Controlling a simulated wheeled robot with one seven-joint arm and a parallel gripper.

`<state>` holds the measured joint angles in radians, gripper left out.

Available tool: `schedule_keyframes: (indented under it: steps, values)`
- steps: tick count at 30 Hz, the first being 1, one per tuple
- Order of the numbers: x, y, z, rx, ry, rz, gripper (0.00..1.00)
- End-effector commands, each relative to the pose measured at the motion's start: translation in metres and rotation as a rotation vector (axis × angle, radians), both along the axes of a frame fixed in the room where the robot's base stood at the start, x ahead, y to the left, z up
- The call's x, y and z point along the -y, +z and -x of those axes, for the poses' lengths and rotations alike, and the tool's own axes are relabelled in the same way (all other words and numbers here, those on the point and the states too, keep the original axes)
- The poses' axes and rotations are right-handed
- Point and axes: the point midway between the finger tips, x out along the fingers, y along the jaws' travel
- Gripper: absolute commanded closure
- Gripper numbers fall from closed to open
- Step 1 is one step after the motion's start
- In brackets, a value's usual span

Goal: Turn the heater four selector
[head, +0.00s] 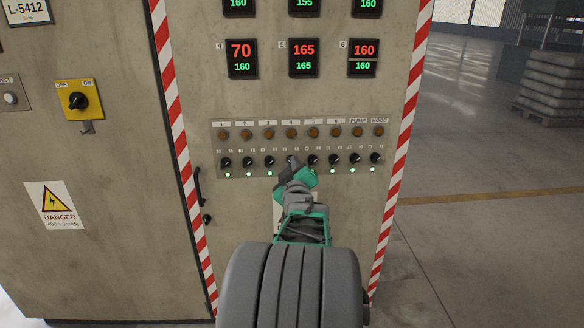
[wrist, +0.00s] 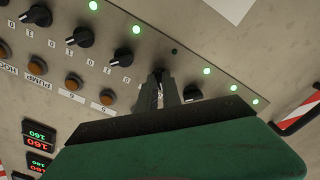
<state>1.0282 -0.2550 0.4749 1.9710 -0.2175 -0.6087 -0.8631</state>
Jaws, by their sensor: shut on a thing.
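The heater four selector is the fourth black knob in the row on the cabinet's control panel (head: 219,150). It is almost wholly hidden by my gripper (head: 291,164) in the head view. In the wrist view my gripper's fingers (wrist: 164,84) close around it, so its angle cannot be told. The small lamp (wrist: 174,51) beside it is dark, while the lamps by neighbouring selectors glow green. Display 4 (head: 242,59) shows 70 in red above 160 in green.
The selector for five (head: 313,160) and the selector for three (head: 270,161) stand close on either side of my fingers. A row of round orange-brown buttons (head: 291,132) runs above. A door handle (head: 198,187) is at the left. Open floor lies to the right.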

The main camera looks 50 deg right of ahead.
Motion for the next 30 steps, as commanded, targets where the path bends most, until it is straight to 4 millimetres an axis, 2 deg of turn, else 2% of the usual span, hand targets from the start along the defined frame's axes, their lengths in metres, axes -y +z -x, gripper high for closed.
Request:
schedule_keyframes:
  steps: [11, 30]
  values:
    - [0.0002, -0.003, -0.0001, 0.191, 0.0, -0.166, 1.0]
    - [-0.0001, -0.0022, -0.0003, 0.647, 0.001, -0.568, 1.0]
